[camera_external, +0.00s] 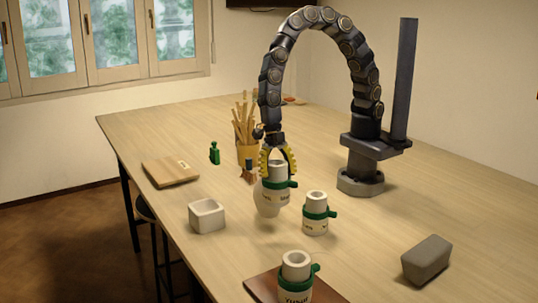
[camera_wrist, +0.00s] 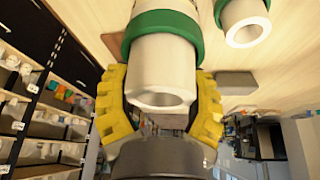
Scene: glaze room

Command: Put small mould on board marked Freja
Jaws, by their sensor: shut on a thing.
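My gripper (camera_external: 277,165) has yellow ribbed fingers, closed around the upper part of a white hollow mould (camera_external: 279,189) with a green strap. The mould is upright; I cannot read its lettering or tell whether it clears the table. In the wrist view, my gripper (camera_wrist: 160,112) has a finger on each side of the held mould (camera_wrist: 163,65). A similar mould (camera_external: 316,215) stands just right of it and shows at the wrist view's top right (camera_wrist: 243,22). A third mould (camera_external: 295,277) stands on a dark brown board (camera_external: 261,286). A pale wooden board (camera_external: 165,173) lies left; its label is unreadable.
A stick holder (camera_external: 247,153) and a green bottle (camera_external: 214,153) stand behind. A grey block (camera_external: 427,260) lies right.

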